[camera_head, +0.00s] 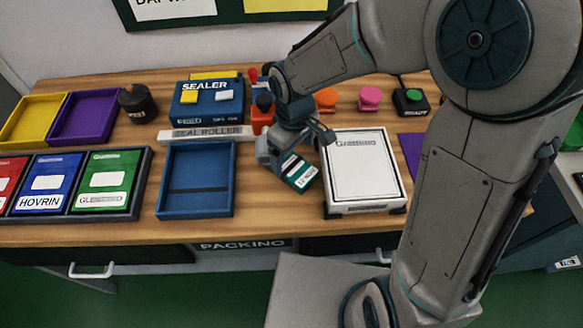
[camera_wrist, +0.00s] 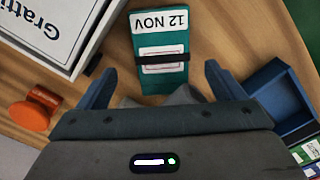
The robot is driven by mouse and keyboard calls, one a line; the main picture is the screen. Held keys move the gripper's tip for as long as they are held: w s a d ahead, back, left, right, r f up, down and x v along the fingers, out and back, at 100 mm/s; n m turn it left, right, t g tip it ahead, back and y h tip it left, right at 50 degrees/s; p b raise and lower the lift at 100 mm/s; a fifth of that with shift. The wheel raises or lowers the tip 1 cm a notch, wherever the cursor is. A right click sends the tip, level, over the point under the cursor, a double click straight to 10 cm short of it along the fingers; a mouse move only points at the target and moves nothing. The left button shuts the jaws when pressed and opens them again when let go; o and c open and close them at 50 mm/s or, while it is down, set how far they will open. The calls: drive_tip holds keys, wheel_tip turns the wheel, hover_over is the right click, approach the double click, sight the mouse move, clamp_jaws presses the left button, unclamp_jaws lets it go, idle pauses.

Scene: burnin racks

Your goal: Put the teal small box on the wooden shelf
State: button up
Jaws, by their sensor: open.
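The teal small box (camera_head: 300,175) has a white label and a dark band. It lies on the wooden table between the blue tray and the white box, beneath my gripper (camera_head: 296,148). In the wrist view the teal small box (camera_wrist: 160,58) shows its "12 NOV" label, and my gripper (camera_wrist: 160,78) has its two fingers spread wide, one toward each side of the box, with gaps between. The gripper's wrist partly hides the near end of the box. I cannot make out a separate wooden shelf in either view.
The white box (camera_head: 362,170) stands close on the right, and an empty blue tray (camera_head: 196,207) on the left. A seal roller bar (camera_head: 207,134), a sealer (camera_head: 207,100) and an orange knob (camera_wrist: 30,113) are nearby. A dark rack (camera_head: 145,180) holds coloured boxes.

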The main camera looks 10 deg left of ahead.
sight(292, 166)
wheel_tip(292, 166, down, 6)
drive_tip(key=shift+s+a+r, duration=0.1)
drive_tip(key=shift+a+r, duration=0.05)
drive_tip(key=shift+r, duration=0.05)
drive_tip(key=c, duration=1.2)
drive_tip(key=shift+r, duration=0.25)
